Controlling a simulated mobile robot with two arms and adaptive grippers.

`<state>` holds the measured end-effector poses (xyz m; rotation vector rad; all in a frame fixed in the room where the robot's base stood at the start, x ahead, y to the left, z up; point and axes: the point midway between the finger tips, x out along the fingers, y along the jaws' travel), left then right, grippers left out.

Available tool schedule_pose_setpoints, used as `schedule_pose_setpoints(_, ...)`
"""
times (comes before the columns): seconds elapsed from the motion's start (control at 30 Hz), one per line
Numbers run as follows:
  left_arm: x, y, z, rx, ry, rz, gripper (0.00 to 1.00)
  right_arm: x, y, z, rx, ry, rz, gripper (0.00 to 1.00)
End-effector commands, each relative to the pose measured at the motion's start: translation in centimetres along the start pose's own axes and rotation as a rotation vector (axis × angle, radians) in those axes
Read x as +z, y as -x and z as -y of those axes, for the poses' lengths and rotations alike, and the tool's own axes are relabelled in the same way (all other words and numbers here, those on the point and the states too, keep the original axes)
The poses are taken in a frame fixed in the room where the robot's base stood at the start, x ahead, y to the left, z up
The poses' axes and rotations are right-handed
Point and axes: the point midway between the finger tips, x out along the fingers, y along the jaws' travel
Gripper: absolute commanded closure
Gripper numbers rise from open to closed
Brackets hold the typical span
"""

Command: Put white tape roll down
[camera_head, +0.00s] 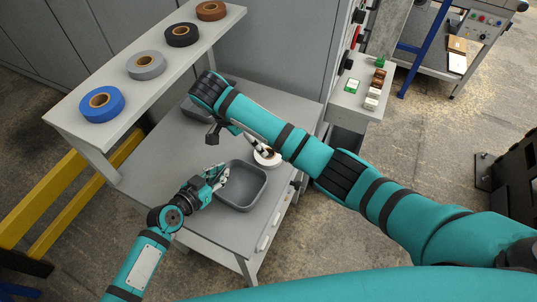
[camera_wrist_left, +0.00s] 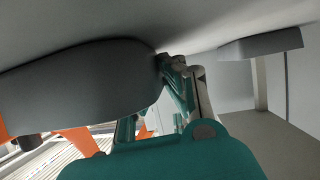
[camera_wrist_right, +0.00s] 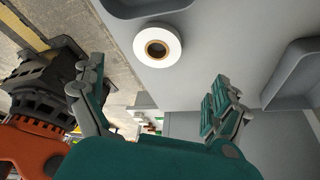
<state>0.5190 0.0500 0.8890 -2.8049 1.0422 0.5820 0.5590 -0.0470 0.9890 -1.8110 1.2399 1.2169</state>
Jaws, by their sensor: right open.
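The white tape roll (camera_head: 262,160) lies flat on the grey table, beside the grey bin (camera_head: 262,193), partly hidden by my right arm in the head view. It shows whole in the right wrist view (camera_wrist_right: 171,45), apart from both fingers. My right gripper (camera_wrist_right: 155,98) is open and empty, its fingers spread on either side below the roll in that picture. My left gripper (camera_head: 217,175) is at the left rim of the grey bin. In the left wrist view its fingers (camera_wrist_left: 186,85) are beside a dark bin wall; I cannot tell whether they grip it.
A raised shelf (camera_head: 66,122) holds blue (camera_head: 117,105), grey (camera_head: 146,75), black (camera_head: 182,43) and brown (camera_head: 211,17) tape rolls. Another grey bin (camera_head: 194,112) stands farther back, partly behind my right arm. A side table (camera_head: 346,103) holds small blocks. The table's front left is clear.

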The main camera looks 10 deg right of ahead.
Motion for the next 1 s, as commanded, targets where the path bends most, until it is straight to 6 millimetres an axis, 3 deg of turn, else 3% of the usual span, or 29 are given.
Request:
schedule_pose_setpoints(0.33, 0.0, 0.0, 0.0, 0.000, 0.000, 0.000, 1.00, -0.1, -5.4, -0.1, 0.006, -0.024, -0.003, 0.00)
schedule_pose_setpoints(0.57, 0.0, 0.0, 0.0, 0.000, 0.000, 0.000, 1.00, -0.1, -7.2, -0.1, 0.004, -0.023, -0.002, 0.00)
schedule_pose_setpoints(0.83, 0.0, 0.0, 0.0, 0.000, 0.000, 0.000, 1.00, -0.7, -10.9, -0.5, 0.005, -0.022, -0.003, 0.00)
schedule_pose_setpoints(1.0, 0.0, 0.0, 0.0, 0.000, 0.000, 0.000, 1.00, -0.6, -12.0, -0.5, 0.003, -0.022, -0.001, 0.00)
